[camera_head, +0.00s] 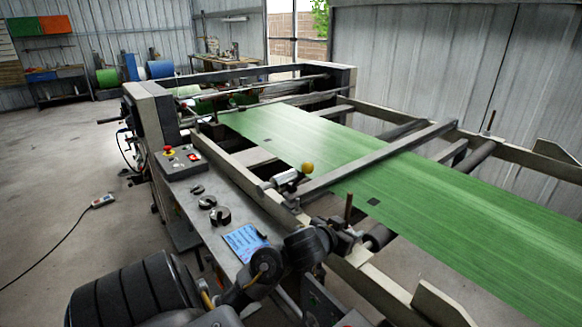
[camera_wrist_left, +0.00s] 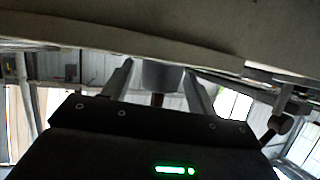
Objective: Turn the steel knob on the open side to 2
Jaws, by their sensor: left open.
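My left gripper (camera_head: 340,238) reaches in from the lower left to the near rail of the machine, by the end of a roller. In the left wrist view its two fingers (camera_wrist_left: 160,70) stand apart, with a grey rounded steel piece (camera_wrist_left: 163,75) and a short brown stub between them. I cannot tell whether the fingers touch it or whether it is the steel knob. My right gripper is not visible.
A blue label (camera_head: 245,241) lies on the side plate. A yellow-ball lever (camera_head: 307,168), a brown upright rod (camera_head: 348,208) and a crossbar (camera_head: 380,155) stand near the arm. Green woven web (camera_head: 430,205) runs over the rollers. A control box (camera_head: 180,162) has a red button.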

